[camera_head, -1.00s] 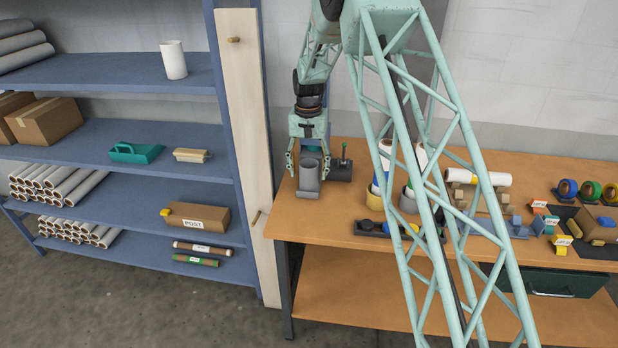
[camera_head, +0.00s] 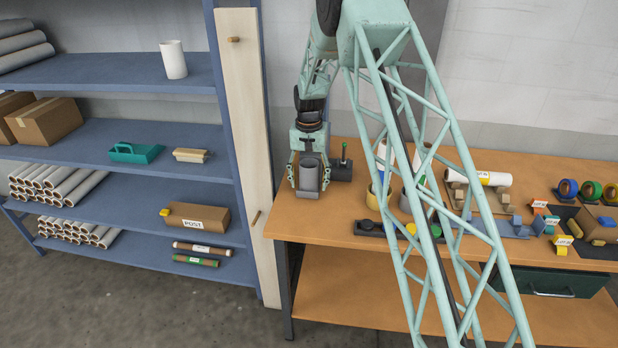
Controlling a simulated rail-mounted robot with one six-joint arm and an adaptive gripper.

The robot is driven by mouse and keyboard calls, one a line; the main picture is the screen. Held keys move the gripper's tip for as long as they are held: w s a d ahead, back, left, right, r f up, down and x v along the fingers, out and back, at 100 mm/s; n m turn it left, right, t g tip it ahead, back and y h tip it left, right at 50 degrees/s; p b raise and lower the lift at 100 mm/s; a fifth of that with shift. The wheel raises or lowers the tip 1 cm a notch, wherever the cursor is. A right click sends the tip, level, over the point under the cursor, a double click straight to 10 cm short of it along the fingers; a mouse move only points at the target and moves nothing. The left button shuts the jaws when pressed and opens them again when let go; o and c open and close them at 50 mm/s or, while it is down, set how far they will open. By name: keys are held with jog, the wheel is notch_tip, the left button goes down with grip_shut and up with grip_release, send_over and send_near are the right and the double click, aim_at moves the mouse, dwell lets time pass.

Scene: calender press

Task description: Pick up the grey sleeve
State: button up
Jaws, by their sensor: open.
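A dark block with a green-knobbed lever (camera_head: 343,163) stands close to the right of the sleeve. A wooden upright panel (camera_head: 245,150) and blue shelves (camera_head: 110,73) are to the left. Pots, rolls and tape lie further right on the workbench (camera_head: 330,232).

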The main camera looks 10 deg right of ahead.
aim_at(309, 174)
jog(key=shift+c, duration=0.2)
dwell(0.3)
jog(key=c, duration=0.8)
jog(key=shift+c, duration=0.2)
jog(key=shift+s+r, duration=0.1)
jog(key=shift+r, duration=1.7)
jog(key=s, duration=0.5)
jog(key=s+r, duration=0.1)
jog(key=s, duration=0.9)
jog(key=shift+s+r, duration=0.2)
jog(key=shift+s, duration=0.2)
